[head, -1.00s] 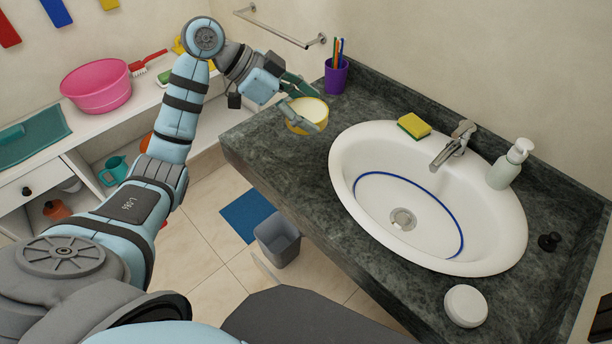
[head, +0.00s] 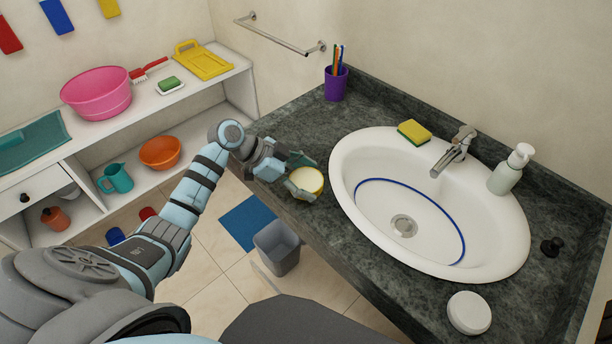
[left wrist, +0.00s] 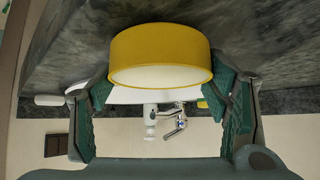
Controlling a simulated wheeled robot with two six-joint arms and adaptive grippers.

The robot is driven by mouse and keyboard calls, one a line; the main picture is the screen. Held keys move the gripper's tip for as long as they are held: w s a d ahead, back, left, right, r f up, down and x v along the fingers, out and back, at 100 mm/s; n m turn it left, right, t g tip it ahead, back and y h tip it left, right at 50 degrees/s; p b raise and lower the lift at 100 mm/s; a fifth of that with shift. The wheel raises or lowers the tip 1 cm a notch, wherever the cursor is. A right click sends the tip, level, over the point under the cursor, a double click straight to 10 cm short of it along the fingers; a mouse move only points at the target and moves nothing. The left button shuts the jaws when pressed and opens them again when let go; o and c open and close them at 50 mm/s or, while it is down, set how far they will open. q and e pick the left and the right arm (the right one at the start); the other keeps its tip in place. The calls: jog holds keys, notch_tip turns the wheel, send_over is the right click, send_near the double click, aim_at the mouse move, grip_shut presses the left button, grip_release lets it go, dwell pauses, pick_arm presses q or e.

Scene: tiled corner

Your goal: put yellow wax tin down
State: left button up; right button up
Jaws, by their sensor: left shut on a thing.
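The yellow wax tin (head: 308,181) is a short round tin with a pale top, at the counter's left edge beside the sink in the head view. My left gripper (head: 303,180) is shut on it, with a finger on either side. In the left wrist view the yellow wax tin (left wrist: 160,52) sits between the green finger pads of the left gripper (left wrist: 165,90). The dark stone counter (head: 285,135) is right by the tin; I cannot tell whether the tin touches it. My right gripper is not in view.
The white sink (head: 345,190) lies just right of the tin. A purple cup (head: 336,86) with brushes stands at the back and a yellow sponge (head: 414,131) behind the sink. A round white item (head: 469,312) lies in front. Counter behind the tin is clear.

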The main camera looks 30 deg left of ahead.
pick_arm(q)
jog(key=shift+f, duration=0.1)
jog(key=o, duration=1.2)
jog(key=shift+o, duration=0.2)
jog(key=shift+r, duration=0.2)
jog(key=v, duration=1.1)
jog(key=shift+a+r+b, duration=0.25)
jog(key=shift+b, duration=0.15)
jog(key=shift+s, duration=0.15)
